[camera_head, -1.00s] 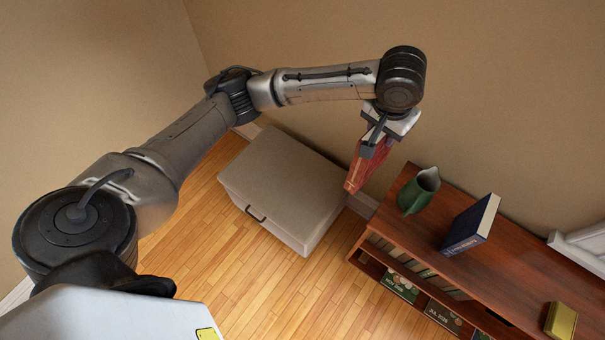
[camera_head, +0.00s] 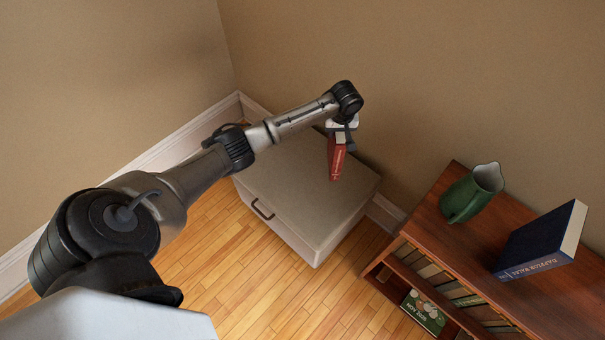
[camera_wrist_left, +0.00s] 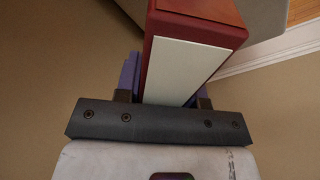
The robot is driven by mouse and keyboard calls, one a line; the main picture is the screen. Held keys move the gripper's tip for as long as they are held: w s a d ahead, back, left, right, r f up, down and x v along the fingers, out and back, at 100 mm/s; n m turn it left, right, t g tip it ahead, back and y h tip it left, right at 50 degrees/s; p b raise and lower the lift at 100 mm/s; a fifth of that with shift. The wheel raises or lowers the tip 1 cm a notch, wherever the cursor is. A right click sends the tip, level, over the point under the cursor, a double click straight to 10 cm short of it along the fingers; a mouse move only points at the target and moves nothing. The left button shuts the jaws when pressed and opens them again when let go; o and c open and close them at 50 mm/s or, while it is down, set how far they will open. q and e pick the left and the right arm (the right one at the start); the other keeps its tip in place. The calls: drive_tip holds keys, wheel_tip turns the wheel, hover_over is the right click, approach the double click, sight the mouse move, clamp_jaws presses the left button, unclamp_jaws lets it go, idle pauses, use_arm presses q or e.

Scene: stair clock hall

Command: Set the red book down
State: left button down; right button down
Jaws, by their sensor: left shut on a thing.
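The red book (camera_head: 336,162) hangs spine-visible and roughly upright below my left gripper (camera_head: 342,143), which is shut on its upper end. In the head view the book is in front of the light grey-beige chest (camera_head: 300,200), over its right back part; I cannot tell whether its lower end touches the lid. In the left wrist view the book (camera_wrist_left: 188,62) shows its pale page edge and red cover between the fingers of the gripper (camera_wrist_left: 165,95). The right gripper is not in view.
A wooden bookcase (camera_head: 432,228) stands to the right, with a green pitcher (camera_head: 466,198) and a dark blue book (camera_head: 540,243) on top. The wall is close behind the chest. Wooden floor (camera_head: 215,262) lies in front. The chest's lid is otherwise bare.

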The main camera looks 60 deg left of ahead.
use_arm(q)
drive_tip(key=s+a+f+b, duration=0.6)
drive_tip(key=a+f, duration=0.4)
drive_tip(key=f, duration=0.2)
drive_tip(key=shift+s+a+b, duration=0.25)
drive_tip(key=shift+s+b, duration=0.15)
drive_tip(key=shift+b, duration=0.15)
drive_tip(key=shift+f, duration=0.2)
drive_tip(key=c, duration=0.7)
unclamp_jaws()
drive_tip(key=shift+f, duration=0.1)
drive_tip(key=shift+c, duration=0.2)
